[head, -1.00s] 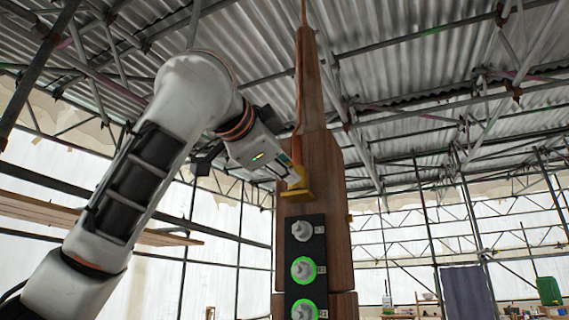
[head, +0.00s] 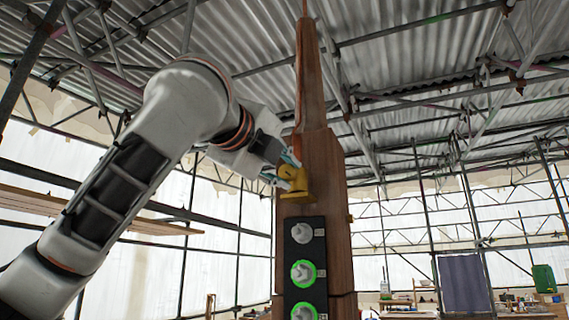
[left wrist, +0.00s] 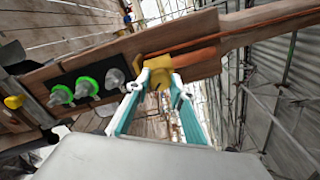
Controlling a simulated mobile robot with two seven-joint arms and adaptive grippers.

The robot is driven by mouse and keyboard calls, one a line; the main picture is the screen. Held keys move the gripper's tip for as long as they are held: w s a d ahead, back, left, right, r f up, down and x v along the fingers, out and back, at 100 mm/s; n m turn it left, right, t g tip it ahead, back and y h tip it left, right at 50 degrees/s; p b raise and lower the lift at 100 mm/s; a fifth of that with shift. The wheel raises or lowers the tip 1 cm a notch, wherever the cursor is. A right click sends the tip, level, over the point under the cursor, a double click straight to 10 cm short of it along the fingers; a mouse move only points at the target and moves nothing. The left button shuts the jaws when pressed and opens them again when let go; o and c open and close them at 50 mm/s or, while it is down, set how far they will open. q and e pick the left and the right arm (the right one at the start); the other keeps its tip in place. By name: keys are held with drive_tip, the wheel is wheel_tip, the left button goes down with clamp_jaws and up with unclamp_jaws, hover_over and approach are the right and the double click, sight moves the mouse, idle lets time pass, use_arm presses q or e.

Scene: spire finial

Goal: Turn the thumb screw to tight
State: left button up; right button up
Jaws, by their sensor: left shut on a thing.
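A tall brown wooden spire (head: 325,165) stands upright in the middle of the head view. A yellow fitting (head: 297,196) sits on its face, above a black panel. My left gripper (head: 288,178) reaches in from the left and is shut on the yellow part standing out from this fitting, which I take for the thumb screw. In the left wrist view, the teal fingers (left wrist: 161,86) close around the yellow thumb screw (left wrist: 157,66). The fingers partly hide it, and I cannot read how tight it is. My right gripper is not in view.
The black panel (head: 319,262) below carries grey knobs: the top one (head: 301,231) has no lit ring, and the two lower ones have green rings. An orange-brown cable (head: 297,90) runs up the spire. Scaffold poles and wooden planks (head: 60,205) stand behind at left.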

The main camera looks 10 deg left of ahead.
use_arm(q)
drive_tip(key=shift+m+p, duration=0.35)
drive_tip(key=shift+m, duration=1.55)
drive_tip(key=shift+m+p, duration=0.35)
drive_tip(key=shift+m, duration=2.35)
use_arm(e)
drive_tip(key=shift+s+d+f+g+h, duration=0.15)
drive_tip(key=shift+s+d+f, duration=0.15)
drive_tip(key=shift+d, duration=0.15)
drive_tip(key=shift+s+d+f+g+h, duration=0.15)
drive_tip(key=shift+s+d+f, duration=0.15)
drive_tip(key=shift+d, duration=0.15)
use_arm(q)
drive_tip(key=shift+f, duration=0.1)
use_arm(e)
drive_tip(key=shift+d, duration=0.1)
use_arm(q)
drive_tip(key=o, duration=1.1)
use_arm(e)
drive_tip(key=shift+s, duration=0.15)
